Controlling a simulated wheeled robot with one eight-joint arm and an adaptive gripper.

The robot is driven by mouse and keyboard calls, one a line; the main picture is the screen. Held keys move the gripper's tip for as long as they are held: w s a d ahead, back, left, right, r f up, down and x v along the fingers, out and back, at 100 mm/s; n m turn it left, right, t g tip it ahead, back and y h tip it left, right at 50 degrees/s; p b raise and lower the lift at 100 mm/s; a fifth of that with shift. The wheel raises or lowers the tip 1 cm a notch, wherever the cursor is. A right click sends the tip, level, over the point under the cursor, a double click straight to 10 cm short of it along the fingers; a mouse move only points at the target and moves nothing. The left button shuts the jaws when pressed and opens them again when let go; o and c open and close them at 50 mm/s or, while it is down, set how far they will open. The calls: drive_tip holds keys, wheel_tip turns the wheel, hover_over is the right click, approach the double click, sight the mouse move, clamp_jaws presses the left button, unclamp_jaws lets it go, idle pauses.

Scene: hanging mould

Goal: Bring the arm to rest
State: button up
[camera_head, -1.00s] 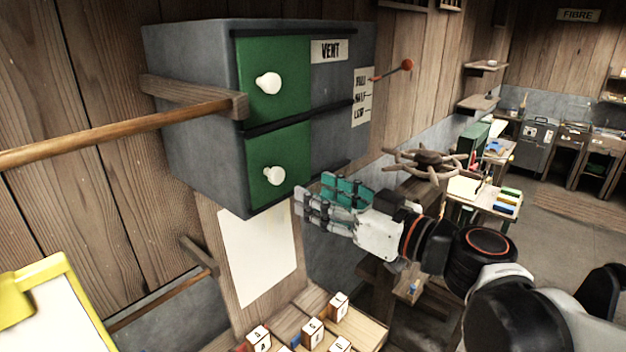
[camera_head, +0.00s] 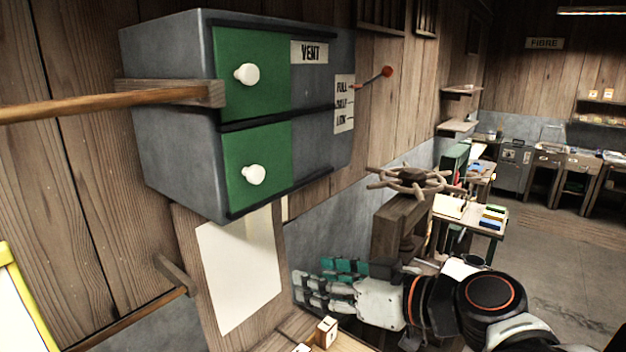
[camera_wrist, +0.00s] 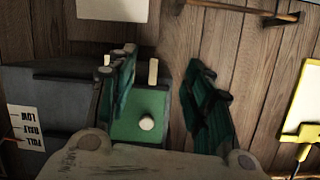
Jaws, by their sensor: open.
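My gripper (camera_head: 322,282) is at the lower middle of the head view, below and to the right of the grey vent box (camera_head: 172,140). Its teal-padded fingers point left and stand apart with nothing between them. In the wrist view my gripper (camera_wrist: 160,95) also shows two spread fingers. Behind them are the vent box (camera_wrist: 55,90), a green door (camera_wrist: 140,125) and a white knob (camera_wrist: 146,123), apart from the fingers as far as I can tell.
A spoked wheel (camera_head: 410,180) stands behind my arm, and a red-tipped lever (camera_head: 375,77) sits right of the box. A small lettered block (camera_head: 326,332) lies below my gripper. Open floor (camera_head: 560,250) shows at right.

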drive_tip(key=s+d+f+m+h+b, duration=0.2)
drive_tip(key=d+f+b, duration=0.4)
drive_tip(key=f, duration=0.6)
drive_tip(key=s+d+f+m+g+h+b, duration=0.1)
drive_tip(key=s+d+f+m+h+b, duration=0.2)
drive_tip(key=f+b, duration=0.6)
drive_tip(key=s+d+f+m+g+h+b, duration=0.1)
drive_tip(key=s+d+f+m+h+b, duration=0.2)
drive_tip(key=f, duration=1.1)
drive_tip(key=d+h+b, duration=0.3)
drive_tip(key=d+b, duration=0.1)
drive_tip(key=d, duration=0.2)
drive_tip(key=shift+s+d+f+m+b, duration=0.2)
drive_tip(key=shift+f+m+b, duration=0.1)
drive_tip(key=shift+b, duration=0.1)
